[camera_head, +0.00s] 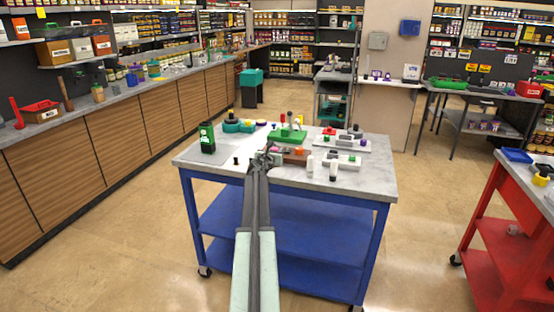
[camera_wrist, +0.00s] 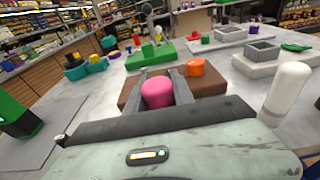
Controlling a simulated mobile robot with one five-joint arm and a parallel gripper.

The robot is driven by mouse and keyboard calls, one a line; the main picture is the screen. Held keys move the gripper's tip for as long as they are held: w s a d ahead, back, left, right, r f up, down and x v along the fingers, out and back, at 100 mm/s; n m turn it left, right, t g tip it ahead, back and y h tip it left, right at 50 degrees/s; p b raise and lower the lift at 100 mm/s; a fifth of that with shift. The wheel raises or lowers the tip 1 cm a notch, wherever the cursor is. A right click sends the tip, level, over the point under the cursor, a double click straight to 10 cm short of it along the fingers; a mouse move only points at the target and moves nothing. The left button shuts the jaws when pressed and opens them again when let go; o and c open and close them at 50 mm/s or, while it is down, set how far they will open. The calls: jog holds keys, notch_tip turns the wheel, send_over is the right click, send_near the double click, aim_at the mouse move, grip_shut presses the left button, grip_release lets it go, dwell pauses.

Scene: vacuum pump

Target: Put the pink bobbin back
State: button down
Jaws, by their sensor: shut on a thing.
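The pink bobbin (camera_wrist: 157,93) sits between the two fingers of my gripper (camera_wrist: 160,85) in the wrist view, and the gripper is shut on it. Behind and around it in that view is a brown block (camera_wrist: 232,106), with an orange bobbin (camera_wrist: 195,68) on it to the right of the pink one. I cannot tell whether the pink bobbin touches the block or is held above it. In the head view my gripper (camera_head: 268,153) is over the table, at the left end of the brown block (camera_head: 295,160). The bobbin is small and mostly hidden there.
The blue-legged table (camera_head: 375,178) also bears a green base (camera_wrist: 150,54) behind the block, grey trays (camera_wrist: 262,50) to the right, a white bottle (camera_wrist: 288,88) at near right, teal parts (camera_wrist: 90,66) and a green box (camera_head: 207,138) at left. The front left tabletop is mostly clear.

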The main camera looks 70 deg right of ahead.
jog(key=shift+d, duration=0.25)
notch_tip(320, 180, down, 4)
jog(key=b, duration=0.4)
jog(key=shift+w+d, duration=0.1)
jog(key=shift+r, duration=0.2)
jog(key=shift+f, duration=0.15)
jog(key=c, duration=1.1)
grip_release()
